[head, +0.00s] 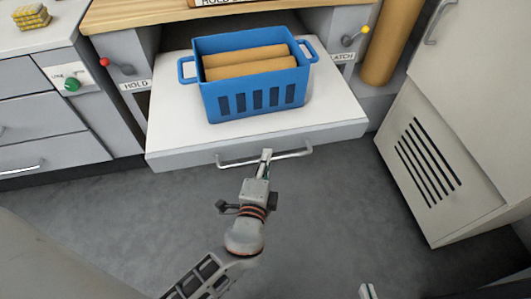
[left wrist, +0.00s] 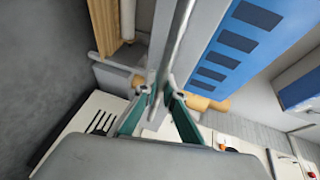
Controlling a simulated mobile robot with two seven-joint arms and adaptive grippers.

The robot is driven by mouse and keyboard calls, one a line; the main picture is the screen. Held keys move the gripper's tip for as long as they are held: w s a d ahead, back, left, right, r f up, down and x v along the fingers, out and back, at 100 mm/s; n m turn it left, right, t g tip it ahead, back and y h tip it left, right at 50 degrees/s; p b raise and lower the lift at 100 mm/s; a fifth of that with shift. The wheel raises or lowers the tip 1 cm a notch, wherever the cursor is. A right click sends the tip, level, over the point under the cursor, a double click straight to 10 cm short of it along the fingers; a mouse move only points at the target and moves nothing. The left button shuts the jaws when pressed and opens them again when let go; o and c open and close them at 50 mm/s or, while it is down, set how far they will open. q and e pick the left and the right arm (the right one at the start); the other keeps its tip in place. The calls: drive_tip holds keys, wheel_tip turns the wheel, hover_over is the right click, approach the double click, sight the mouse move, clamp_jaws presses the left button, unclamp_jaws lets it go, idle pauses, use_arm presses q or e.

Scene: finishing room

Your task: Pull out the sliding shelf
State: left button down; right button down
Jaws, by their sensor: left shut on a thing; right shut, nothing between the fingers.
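The sliding shelf (head: 175,118) is a white board with a grey front, standing out from the opening under a wooden worktop. Its metal bar handle (head: 290,155) runs along the front edge. My left gripper (head: 266,154) is shut on the handle near its middle; the bar also passes between the fingers in the left wrist view (left wrist: 180,40). A blue basket (head: 255,100) holding brown rolls (head: 250,69) stands on the shelf. My right gripper (head: 369,291) shows only its tip at the bottom edge, shut and empty, apart from the shelf.
A red-knobbed lever (head: 118,66) by a HOLD label is left of the opening; a yellow-knobbed lever (head: 356,37) by a partly hidden label is right. A vented white cabinet (head: 440,160) stands at right, drawers (head: 35,120) at left. The floor before the shelf is clear.

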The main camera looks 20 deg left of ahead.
drive_tip(key=shift+s+f, duration=0.15)
use_arm(q)
drive_tip(key=c, duration=2.1)
unclamp_jaws()
drive_tip(key=shift+c, duration=0.2)
use_arm(e)
drive_tip(key=shift+s+d+f, duration=0.1)
drive_tip(key=shift+f, duration=0.1)
use_arm(q)
drive_tip(key=shift+s+d, duration=0.1)
drive_tip(key=v, duration=1.1)
drive_tip(key=shift+s+r, duration=0.2)
drive_tip(key=shift+s, duration=0.15)
drive_tip(key=shift+d, duration=0.1)
